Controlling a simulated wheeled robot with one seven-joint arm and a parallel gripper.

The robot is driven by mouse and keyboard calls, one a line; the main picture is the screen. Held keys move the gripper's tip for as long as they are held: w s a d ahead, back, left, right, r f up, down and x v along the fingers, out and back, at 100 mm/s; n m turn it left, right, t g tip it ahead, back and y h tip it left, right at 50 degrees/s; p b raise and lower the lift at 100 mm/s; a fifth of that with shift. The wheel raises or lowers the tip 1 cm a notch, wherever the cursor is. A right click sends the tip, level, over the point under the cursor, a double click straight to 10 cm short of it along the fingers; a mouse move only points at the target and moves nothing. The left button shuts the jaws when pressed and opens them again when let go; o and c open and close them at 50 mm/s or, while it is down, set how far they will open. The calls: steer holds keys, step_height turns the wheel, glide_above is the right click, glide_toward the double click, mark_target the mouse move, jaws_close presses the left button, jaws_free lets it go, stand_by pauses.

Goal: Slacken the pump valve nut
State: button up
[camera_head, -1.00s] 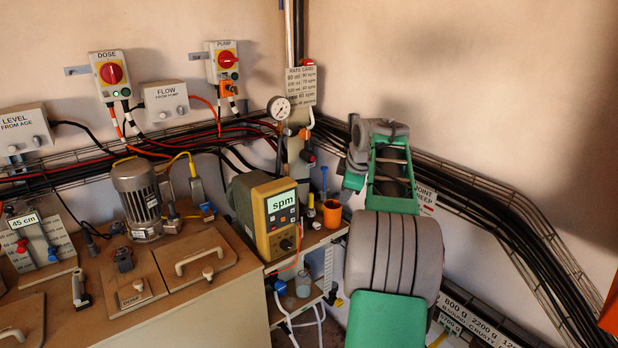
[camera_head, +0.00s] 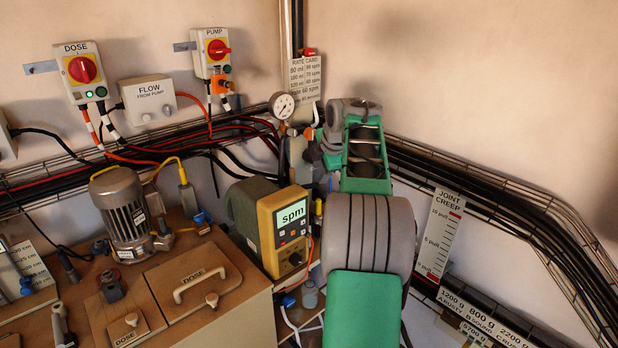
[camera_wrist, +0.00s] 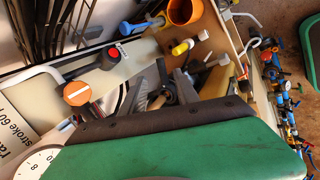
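The pump body (camera_head: 245,205) is a grey-green housing behind the yellow spm meter (camera_head: 288,228). I cannot single out its valve nut in either view. In the head view my gripper is hidden behind my green and grey arm, near the wall pipe and gauge (camera_head: 283,105). In the wrist view my green arm shell fills the lower part. Grey finger-like parts of my gripper (camera_wrist: 163,90) show above its dark edge, over the shelf. Whether they are open or closed on anything is unclear. An orange slotted cap (camera_wrist: 77,93) and a black-and-red knob (camera_wrist: 110,57) lie to their left.
An orange cup (camera_wrist: 184,11) and a yellow-capped bottle (camera_wrist: 182,47) stand near the gripper. A motor (camera_head: 128,215) and the DOSE lid (camera_head: 192,283) are on the left cabinet. Cable trays run along both walls. DOSE (camera_head: 80,72) and PUMP (camera_head: 214,55) switches hang on the wall.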

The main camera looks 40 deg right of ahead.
mark_target(316, 184)
steer(key=p+x, duration=0.1)
steer(key=x, duration=0.6)
steer(key=shift+d, duration=0.1)
steer(key=shift+s, duration=0.1)
jaws_close()
stand_by(1.0)
